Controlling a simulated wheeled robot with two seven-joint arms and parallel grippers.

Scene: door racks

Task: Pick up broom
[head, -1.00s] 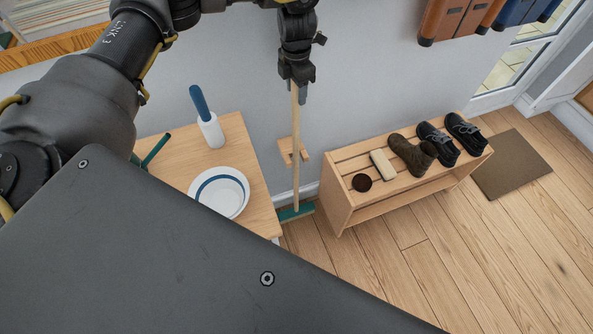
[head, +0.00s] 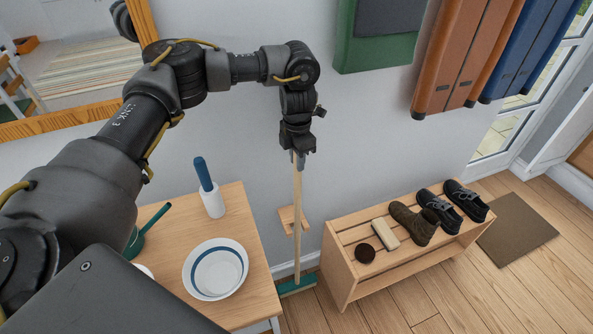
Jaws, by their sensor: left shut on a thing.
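The broom has a pale wooden handle (head: 298,225) and a green head (head: 297,287) low by the wall, between the table and the shoe rack. It stands nearly upright in front of a small wooden wall holder (head: 291,219). My left gripper (head: 298,159) comes down from above and is shut on the top of the broom handle. I cannot tell whether the broom head touches the floor. My right gripper is not in view.
A wooden table (head: 228,318) at left holds a white bowl (head: 216,270) and a blue-handled brush in a white holder (head: 210,188). A wooden shoe rack (head: 345,285) with shoes stands close at right. Floor is open at lower right.

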